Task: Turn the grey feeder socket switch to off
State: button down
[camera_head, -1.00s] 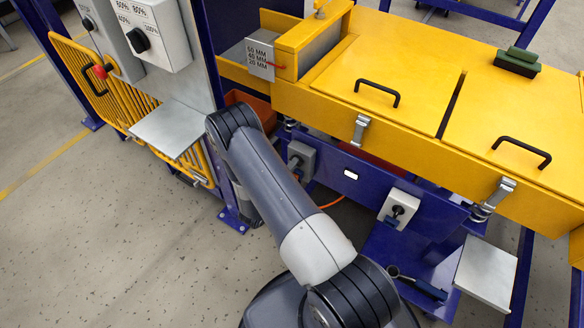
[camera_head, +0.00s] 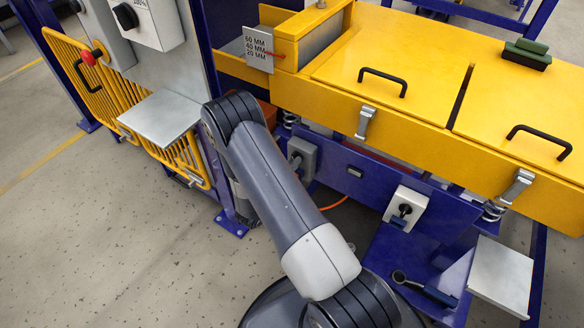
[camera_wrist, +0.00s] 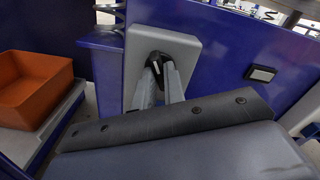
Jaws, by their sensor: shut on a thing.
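The grey feeder socket (camera_wrist: 182,47) is a light-grey box on the blue frame, upper centre in the wrist view. In the head view the socket (camera_head: 303,153) sits just right of my arm. Its dark round switch knob (camera_wrist: 155,56) has a pale mark and is partly covered by my fingers. My gripper (camera_wrist: 159,67) is shut on the knob, one finger on each side. The exact knob angle is hard to read.
A small black-framed lamp (camera_head: 355,171) on the blue beam looks dark; it also shows in the wrist view (camera_wrist: 262,73). A second switch box (camera_head: 405,208) is further right. An orange bin (camera_wrist: 35,85) stands left. The yellow covered feeder (camera_head: 400,100) is above.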

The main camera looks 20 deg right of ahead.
jog(key=m+b, duration=0.3)
jog(key=m, duration=0.2)
jog(key=shift+f, duration=0.1)
jog(key=shift+m, duration=0.3)
dwell(0.4)
jog(key=c, duration=1.5)
grip_release()
jog(key=shift+a, duration=0.1)
jog(key=p+v, duration=0.2)
jog(key=v, duration=0.8)
jog(key=shift+s+a, duration=0.25)
jog(key=shift+a, duration=0.05)
